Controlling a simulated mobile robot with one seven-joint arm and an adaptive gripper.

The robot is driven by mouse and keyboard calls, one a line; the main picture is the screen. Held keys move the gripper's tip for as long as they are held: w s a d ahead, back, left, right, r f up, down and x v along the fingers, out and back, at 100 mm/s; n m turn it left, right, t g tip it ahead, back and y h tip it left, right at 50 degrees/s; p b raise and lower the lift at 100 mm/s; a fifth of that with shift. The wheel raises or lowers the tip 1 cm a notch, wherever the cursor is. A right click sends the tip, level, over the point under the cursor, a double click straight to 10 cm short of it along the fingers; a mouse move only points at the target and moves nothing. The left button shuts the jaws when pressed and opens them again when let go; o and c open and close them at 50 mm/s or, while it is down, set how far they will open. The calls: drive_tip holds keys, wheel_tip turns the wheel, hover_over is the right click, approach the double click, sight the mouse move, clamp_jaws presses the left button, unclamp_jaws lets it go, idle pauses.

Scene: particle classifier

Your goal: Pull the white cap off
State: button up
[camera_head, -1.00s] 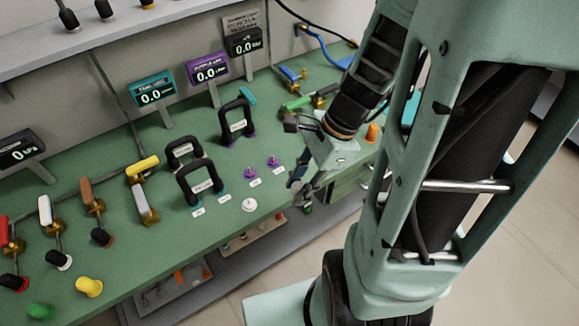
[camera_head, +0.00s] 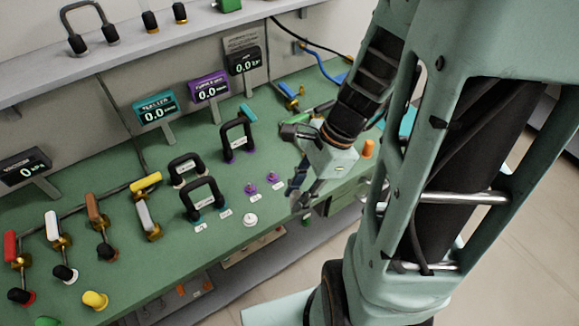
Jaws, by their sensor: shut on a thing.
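A round white piece (camera_head: 250,220) with a small knob in its middle sits near the bench's front edge; I cannot tell if it is the white cap. A black knob with a white ring (camera_head: 65,274) stands at the lower left. My gripper (camera_head: 299,201) is over the front edge, right of the round white piece and apart from it. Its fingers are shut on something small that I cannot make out. My own wrist partly hides the grip.
The green bench (camera_head: 130,245) carries black handles (camera_head: 203,203), purple fittings (camera_head: 272,177), coloured valve levers (camera_head: 147,183) and a yellow cap (camera_head: 95,300). Displays (camera_head: 157,107) stand along the back. An orange piece (camera_head: 369,148) is right of my wrist. Open floor lies at the lower right.

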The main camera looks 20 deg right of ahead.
drive_tip(key=shift+r, duration=0.4)
drive_tip(key=shift+r+p, duration=0.1)
drive_tip(key=shift+p, duration=0.2)
wheel_tip(320, 180, up, 3)
drive_tip(key=p, duration=0.3)
